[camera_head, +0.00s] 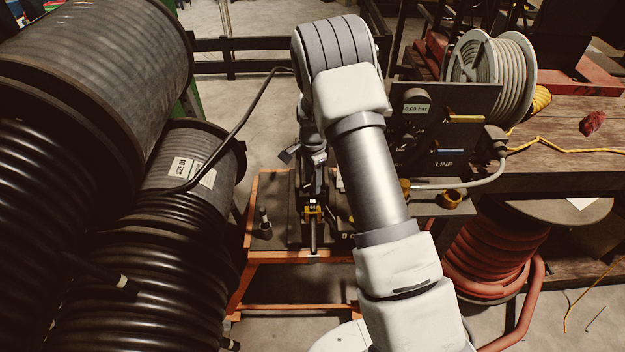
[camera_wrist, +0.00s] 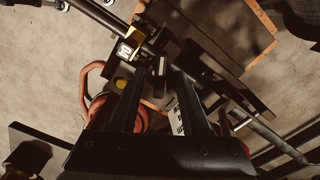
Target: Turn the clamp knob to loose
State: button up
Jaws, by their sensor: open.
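The crimper (camera_head: 313,212) stands on the orange-framed bench (camera_head: 252,215), with a small yellow block and a dark bar pointing toward me. A yellow bracket with a white label (camera_wrist: 126,50) on a metal rod shows in the wrist view. I cannot tell which part is the clamp knob; my arm and gripper hide much of this area. My gripper (camera_wrist: 150,72) is open, its two dark fingers apart and reaching toward the bracket and rod. I see nothing held between them, and contact with the bracket is unclear. In the head view the gripper is mostly lost against the dark crimper.
Large black hose reels (camera_head: 190,190) crowd the left. A dark panel (camera_head: 440,130) with a pressure display and the word LINE stands right of my arm. A red hose reel (camera_head: 492,255) is below it. A small upright fitting (camera_head: 264,224) stands on the bench's left side.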

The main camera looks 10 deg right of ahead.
grip_shut()
